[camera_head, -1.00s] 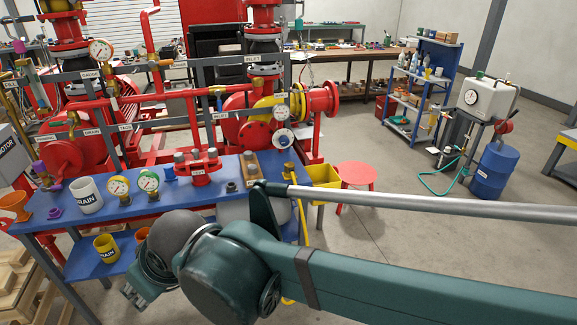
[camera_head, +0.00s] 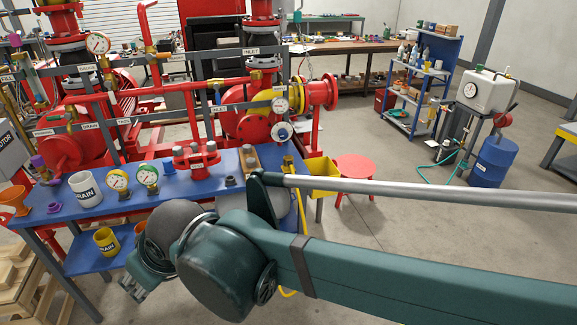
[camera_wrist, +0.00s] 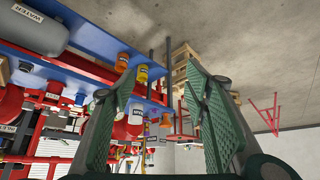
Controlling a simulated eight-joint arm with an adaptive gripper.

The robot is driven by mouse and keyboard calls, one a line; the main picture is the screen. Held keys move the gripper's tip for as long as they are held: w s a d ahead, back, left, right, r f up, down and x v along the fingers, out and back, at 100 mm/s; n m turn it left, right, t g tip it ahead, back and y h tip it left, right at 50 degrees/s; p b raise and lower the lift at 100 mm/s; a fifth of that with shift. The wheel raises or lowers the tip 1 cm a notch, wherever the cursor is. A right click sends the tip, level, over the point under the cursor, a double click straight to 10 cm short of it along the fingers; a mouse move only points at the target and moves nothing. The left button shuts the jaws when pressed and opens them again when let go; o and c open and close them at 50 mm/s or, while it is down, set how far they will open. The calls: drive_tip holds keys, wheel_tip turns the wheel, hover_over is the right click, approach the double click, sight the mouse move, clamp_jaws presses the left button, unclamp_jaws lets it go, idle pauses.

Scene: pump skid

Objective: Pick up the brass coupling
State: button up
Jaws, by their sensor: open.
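A small brass-coloured fitting (camera_head: 288,163) stands at the right end of the blue bench in the head view; I cannot tell for sure whether it is the brass coupling. My gripper (camera_head: 131,287) hangs low in front of the bench, below its top and left of that fitting, with my arm reaching in from the right. In the wrist view my gripper (camera_wrist: 160,100) has its two green ridged fingers wide apart with nothing between them. No brass coupling can be made out clearly in the wrist view.
The blue bench (camera_head: 228,200) carries a white DRAIN mug (camera_head: 85,188), gauges (camera_head: 147,178) and a red valve body (camera_head: 197,158). Red pump pipework stands close behind. A yellow bin (camera_head: 321,172) and red stool (camera_head: 353,168) stand right of the bench. Pallets (camera_head: 25,280) lie at the left.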

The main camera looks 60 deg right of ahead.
drive_tip(key=w+d+r+m+h+p, duration=0.1)
drive_tip(key=w+d+r+p, duration=0.1)
drive_tip(key=w+d, duration=0.45)
drive_tip(key=w+d+r+m+g+p, duration=0.1)
drive_tip(key=w+d+r, duration=0.15)
drive_tip(key=d, duration=0.65)
drive_tip(key=w+d+r+m+h+p, duration=0.1)
drive_tip(key=w+d+p, duration=0.1)
drive_tip(key=w+d, duration=0.45)
drive_tip(key=m+g+p, duration=0.2)
drive_tip(key=m+p, duration=0.2)
drive_tip(key=p, duration=0.3)
hover_over(292, 162)
wheel_tip(292, 162, down, 14)
drive_tip(key=shift+a+f, duration=0.1)
drive_tip(key=shift+s, duration=0.2)
drive_tip(key=shift+f, duration=0.15)
